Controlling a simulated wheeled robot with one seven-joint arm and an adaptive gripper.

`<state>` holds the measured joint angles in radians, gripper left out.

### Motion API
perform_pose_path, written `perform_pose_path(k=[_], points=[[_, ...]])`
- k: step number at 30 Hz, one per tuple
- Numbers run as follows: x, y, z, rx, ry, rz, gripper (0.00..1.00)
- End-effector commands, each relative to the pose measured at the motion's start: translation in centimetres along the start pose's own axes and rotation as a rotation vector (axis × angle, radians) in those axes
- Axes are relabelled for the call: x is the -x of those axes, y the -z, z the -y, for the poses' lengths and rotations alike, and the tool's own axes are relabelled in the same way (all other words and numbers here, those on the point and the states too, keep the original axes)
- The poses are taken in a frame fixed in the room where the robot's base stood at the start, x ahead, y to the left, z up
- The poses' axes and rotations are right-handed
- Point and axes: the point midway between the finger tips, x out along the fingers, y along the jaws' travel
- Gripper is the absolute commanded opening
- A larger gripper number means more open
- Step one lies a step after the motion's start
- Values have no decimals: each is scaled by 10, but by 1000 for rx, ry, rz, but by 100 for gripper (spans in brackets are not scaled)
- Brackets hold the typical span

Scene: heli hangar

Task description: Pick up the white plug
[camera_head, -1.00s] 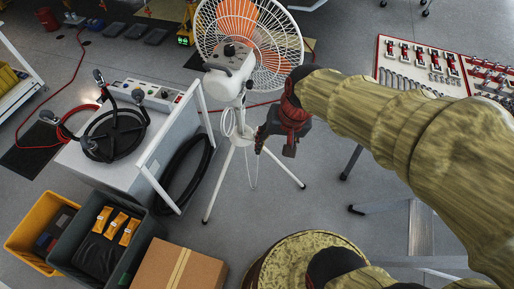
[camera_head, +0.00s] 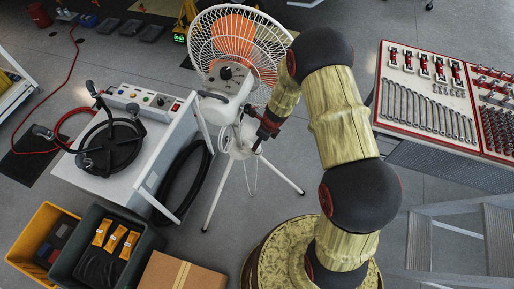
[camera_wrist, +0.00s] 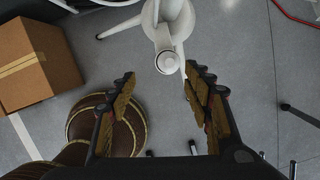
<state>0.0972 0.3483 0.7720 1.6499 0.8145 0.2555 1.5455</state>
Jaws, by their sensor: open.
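A white fan (camera_head: 238,75) stands on a white tripod, with a thin white cord (camera_head: 249,178) looped and hanging at its pole. I cannot make out the white plug for certain; it is too small or hidden. My gripper (camera_head: 258,150) is beside the pole below the fan's motor housing, overlapping the cord area in the head view. In the wrist view my gripper (camera_wrist: 158,88) has its two fingers wide apart. The white pole with its rounded lower end (camera_wrist: 167,62) shows just beyond and between the fingertips, near the right finger. Nothing is held between the fingers.
A white control cabinet (camera_head: 165,110) with a black wheel-like part stands left of the fan. A yellow bin (camera_head: 28,233), a grey bin (camera_head: 150,243) and a cardboard box (camera_head: 178,275) stand at lower left. A tool table (camera_head: 430,128) and a step ladder (camera_head: 497,235) are right.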

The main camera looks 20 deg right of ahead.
Motion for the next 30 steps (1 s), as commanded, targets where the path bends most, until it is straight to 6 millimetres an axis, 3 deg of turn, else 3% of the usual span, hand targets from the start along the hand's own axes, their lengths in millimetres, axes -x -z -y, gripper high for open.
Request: perform_pose_path(k=[6, 22, 30], points=[[-18, 2, 11, -165, 33, 2, 50], [-82, 0, 16, -165, 32, 2, 50], [-89, -1, 16, -165, 33, 3, 50]])
